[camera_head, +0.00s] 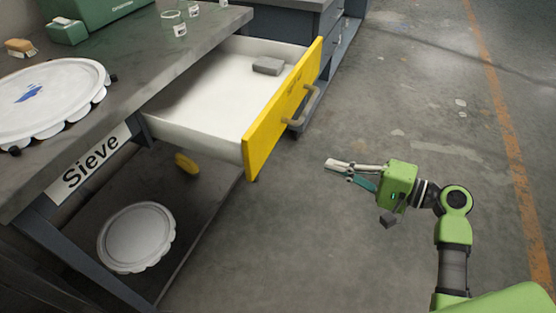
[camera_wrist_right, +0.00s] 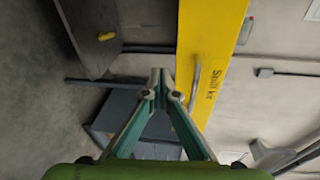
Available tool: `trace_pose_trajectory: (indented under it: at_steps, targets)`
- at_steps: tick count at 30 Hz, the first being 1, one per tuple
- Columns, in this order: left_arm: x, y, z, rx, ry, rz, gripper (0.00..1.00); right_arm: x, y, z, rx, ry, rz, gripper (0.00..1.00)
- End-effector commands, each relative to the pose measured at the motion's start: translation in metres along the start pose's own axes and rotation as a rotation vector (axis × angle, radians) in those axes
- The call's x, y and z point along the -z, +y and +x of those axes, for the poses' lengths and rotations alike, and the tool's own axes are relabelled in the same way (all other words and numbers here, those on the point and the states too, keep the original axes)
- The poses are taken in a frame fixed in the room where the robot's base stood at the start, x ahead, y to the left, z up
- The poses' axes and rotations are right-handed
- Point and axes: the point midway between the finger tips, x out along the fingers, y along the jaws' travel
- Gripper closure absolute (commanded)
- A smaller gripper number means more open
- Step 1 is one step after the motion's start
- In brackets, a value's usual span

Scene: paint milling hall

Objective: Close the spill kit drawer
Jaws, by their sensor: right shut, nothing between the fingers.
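The spill kit drawer (camera_head: 196,118) is pulled well out of the grey bench in the head view. Its yellow front (camera_head: 284,108) carries a grey bar handle (camera_head: 302,106). A grey block (camera_head: 268,66) lies inside the drawer. In the right wrist view the yellow front (camera_wrist_right: 213,55) with its "Spill kit" lettering and handle (camera_wrist_right: 194,84) appears beyond my fingers. My right gripper (camera_head: 328,164) is shut and empty, in front of the drawer front and apart from it in the head view; its closed fingertips also show in the wrist view (camera_wrist_right: 161,76). My left gripper is not in view.
The bench top (camera_head: 165,62) holds a white scalloped lid (camera_head: 50,98), glass beakers (camera_head: 174,22), a brush (camera_head: 20,47) and a green case (camera_head: 90,20). Another round white lid (camera_head: 137,238) lies on the lower shelf. The floor (camera_head: 400,80) in front of the drawer is clear.

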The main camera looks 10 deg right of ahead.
Motion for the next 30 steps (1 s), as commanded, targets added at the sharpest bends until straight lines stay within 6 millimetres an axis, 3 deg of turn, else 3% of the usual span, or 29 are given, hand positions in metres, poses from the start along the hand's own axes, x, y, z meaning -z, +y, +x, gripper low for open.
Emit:
trace_pose_trajectory:
  at_steps: [4, 7, 11, 24, 30]
  targets:
    - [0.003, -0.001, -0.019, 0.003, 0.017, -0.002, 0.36, -0.033, -0.044, -0.019, 0.098, -0.099, -0.072, 1.00]
    - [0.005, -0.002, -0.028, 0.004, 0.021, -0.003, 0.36, -0.045, -0.058, -0.025, 0.125, -0.133, -0.094, 1.00]
    - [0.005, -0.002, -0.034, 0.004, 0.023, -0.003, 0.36, -0.051, -0.065, -0.018, 0.134, -0.146, -0.100, 1.00]
    - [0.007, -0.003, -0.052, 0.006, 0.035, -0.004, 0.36, -0.064, -0.076, 0.069, 0.135, -0.145, -0.098, 1.00]
    - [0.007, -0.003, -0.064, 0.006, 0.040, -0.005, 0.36, -0.068, -0.078, 0.098, 0.132, -0.144, -0.097, 1.00]
